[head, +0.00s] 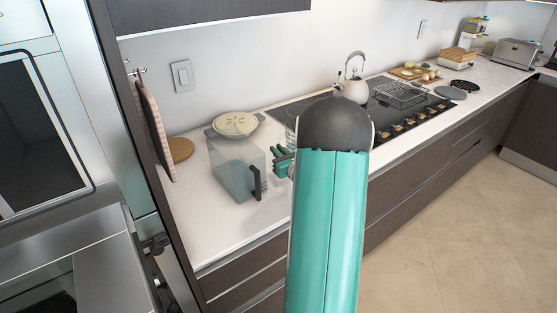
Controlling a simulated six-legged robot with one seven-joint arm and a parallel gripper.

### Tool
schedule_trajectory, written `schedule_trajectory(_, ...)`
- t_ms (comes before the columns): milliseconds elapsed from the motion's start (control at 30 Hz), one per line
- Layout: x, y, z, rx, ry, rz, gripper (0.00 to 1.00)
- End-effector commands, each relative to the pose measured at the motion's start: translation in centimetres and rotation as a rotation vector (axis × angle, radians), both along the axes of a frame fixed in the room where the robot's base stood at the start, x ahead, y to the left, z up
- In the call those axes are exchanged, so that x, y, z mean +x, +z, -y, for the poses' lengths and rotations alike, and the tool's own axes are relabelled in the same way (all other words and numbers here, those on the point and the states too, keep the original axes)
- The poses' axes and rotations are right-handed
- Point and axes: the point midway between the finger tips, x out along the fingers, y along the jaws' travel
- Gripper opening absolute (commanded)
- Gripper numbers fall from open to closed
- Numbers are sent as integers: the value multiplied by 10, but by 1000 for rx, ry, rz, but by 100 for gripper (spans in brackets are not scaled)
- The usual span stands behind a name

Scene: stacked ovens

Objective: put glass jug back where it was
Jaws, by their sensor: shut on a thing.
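The glass jug (232,172), a clear, box-shaped vessel with a dark handle (256,184), is at the left part of the white counter. It looks upright, with the handle facing the front right. My gripper (277,157) is at the right side of the jug, close to its upper right edge. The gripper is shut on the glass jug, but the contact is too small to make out. My teal arm hides part of the gripper and the counter behind it.
A lidded pot (235,124) stands behind the jug. A round wooden board (180,149) leans at the wall to the left. The cooktop (385,118) with a kettle (351,88) and a wire rack (400,94) lies to the right. A tall oven cabinet (110,120) borders the left.

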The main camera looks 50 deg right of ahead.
Motion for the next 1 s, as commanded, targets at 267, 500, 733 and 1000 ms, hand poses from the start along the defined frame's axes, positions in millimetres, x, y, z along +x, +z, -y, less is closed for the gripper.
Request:
schedule_trajectory(267,4,-31,4,1,0,-1,0)
schedule_trajectory(500,4,-36,4,-2,0,3,0)
schedule_trajectory(733,4,-40,3,1,0,0,18)
schedule_trajectory(1000,4,-40,3,1,0,0,34)
